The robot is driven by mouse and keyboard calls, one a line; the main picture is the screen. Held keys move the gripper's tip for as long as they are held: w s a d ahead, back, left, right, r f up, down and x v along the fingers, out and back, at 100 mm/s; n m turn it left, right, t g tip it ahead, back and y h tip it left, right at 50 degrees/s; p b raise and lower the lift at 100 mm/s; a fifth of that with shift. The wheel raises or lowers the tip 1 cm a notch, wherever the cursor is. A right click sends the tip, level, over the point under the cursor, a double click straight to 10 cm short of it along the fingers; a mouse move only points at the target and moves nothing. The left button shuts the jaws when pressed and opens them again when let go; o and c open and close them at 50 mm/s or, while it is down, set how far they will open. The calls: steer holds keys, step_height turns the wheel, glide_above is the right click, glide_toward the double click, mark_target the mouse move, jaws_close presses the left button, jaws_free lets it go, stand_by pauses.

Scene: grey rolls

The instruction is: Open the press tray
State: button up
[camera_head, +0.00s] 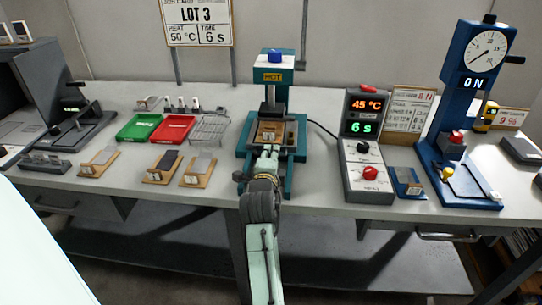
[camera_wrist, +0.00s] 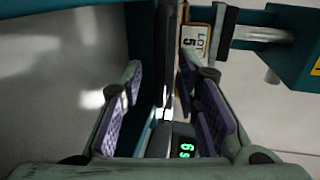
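The teal press (camera_head: 272,75) stands mid-bench with a yellow HOT label and a blue top. Its tray (camera_head: 283,146) is low at the front, and a small brown-backed piece (camera_head: 270,133) sits there below the press head. My gripper (camera_head: 267,152) is at the front of the tray and hides part of it. In the wrist view my gripper (camera_wrist: 163,78) has its two purple-padded fingers apart. A dark upright bar (camera_wrist: 165,50) shows in the gap between them; I cannot tell whether either finger touches it. A LOT tag (camera_wrist: 197,42) shows just beyond the right finger.
A control box (camera_head: 368,145) reading 45 °C and 6 s stands right of the press. A blue gauge press (camera_head: 460,120) is farther right. Green (camera_head: 139,127) and red (camera_head: 172,128) trays, a wire basket (camera_head: 209,130) and several wooden-based samples (camera_head: 162,168) lie left.

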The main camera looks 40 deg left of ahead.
jaws_close()
stand_by(0.4)
stand_by(0.5)
